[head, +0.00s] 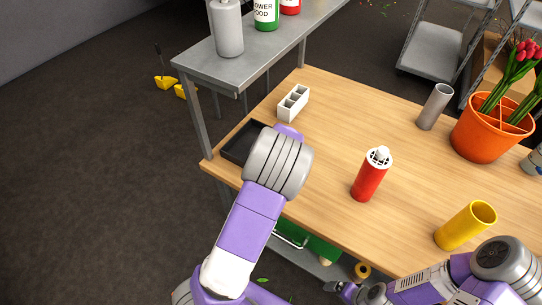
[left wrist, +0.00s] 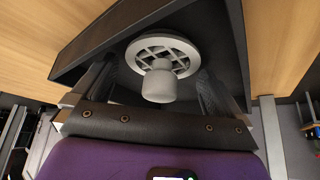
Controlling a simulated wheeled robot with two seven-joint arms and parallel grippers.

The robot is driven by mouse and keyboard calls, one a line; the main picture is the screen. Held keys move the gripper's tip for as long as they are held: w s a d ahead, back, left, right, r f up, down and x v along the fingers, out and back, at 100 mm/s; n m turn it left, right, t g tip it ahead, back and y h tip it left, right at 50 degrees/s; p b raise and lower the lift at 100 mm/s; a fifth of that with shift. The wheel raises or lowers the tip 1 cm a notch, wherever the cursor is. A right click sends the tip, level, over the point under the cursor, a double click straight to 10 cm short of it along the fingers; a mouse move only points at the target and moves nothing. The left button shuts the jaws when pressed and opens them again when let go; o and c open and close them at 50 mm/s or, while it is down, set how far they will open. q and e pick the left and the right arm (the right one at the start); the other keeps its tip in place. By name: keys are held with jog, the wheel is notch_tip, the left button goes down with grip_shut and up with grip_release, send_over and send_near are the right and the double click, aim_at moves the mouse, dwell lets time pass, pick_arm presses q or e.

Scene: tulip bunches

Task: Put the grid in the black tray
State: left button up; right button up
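The black tray (head: 240,143) lies at the left end of the wooden table, partly hidden behind my left arm. In the left wrist view the tray (left wrist: 215,35) holds a pale round grid (left wrist: 170,48) with a knob on top; it appears to lie on the tray floor. My left gripper (left wrist: 157,74) is open, its dark fingers apart on either side of the knob. The head view hides this gripper and grid.
A white block with compartments (head: 293,102) stands behind the tray. A grey cylinder (head: 435,107), a yellow cylinder (head: 465,226) and an orange pot (head: 488,132) with tulips stand to the right. A grey raised shelf (head: 262,45) with bottles is at the back left.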

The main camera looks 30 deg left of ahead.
pick_arm(q)
jog(key=shift+r, duration=0.3)
jog(key=p+v, duration=0.4)
jog(key=v, duration=0.7)
jog(key=shift+d+r, duration=0.15)
jog(key=shift+r, duration=0.15)
jog(key=shift+s, duration=0.15)
